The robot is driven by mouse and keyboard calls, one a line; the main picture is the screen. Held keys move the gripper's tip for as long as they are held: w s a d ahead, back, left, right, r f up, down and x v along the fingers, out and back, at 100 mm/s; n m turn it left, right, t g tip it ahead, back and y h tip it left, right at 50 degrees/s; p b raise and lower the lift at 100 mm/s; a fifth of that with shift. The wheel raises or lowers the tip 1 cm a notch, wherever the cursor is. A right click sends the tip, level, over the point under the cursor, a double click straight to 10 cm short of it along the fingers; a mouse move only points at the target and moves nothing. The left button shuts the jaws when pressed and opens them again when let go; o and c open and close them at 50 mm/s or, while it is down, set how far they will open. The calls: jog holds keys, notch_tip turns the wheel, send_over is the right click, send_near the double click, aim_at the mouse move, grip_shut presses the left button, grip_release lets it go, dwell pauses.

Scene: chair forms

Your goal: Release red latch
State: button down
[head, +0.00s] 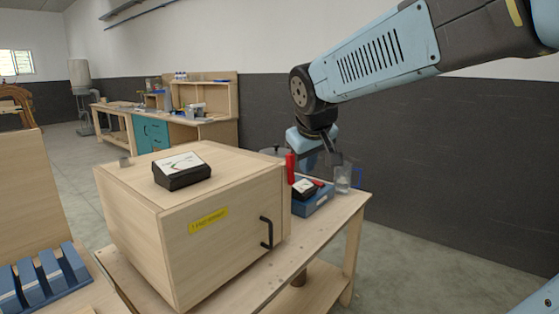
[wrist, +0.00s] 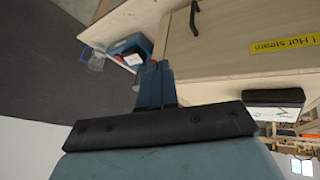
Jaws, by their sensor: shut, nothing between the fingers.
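The red latch (head: 290,167) stands upright at the right side of a wooden box (head: 150,230), near its front corner. The box front carries a black handle (head: 266,232) and a yellow label (head: 208,221), and its door looks shut. In the wrist view the blue fingers (wrist: 153,75) point toward the box edge. A small red patch (wrist: 153,62) shows at their tips; I cannot tell whether they touch it.
A black device (head: 182,170) lies on the box top. Right of the box, a blue tray (head: 315,203) holds a dark device and a red item, with a clear cup (head: 343,178) beside it. The wooden table (head: 300,262) ends close to the right. A blue rack (head: 45,278) stands at lower left.

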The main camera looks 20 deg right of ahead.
jog(key=w+a+r+n+t, duration=0.1)
jog(key=w+a+n, duration=0.2)
jog(key=w, duration=0.9)
send_near(291, 169)
jog(key=w+a+f, duration=0.2)
jog(key=w+f, duration=0.1)
jog(key=f, duration=0.1)
jog(key=shift+w+d+r+h, duration=0.15)
jog(key=shift+w+d+h, duration=0.2)
jog(key=shift+w, duration=0.25)
jog(key=shift+d, duration=0.1)
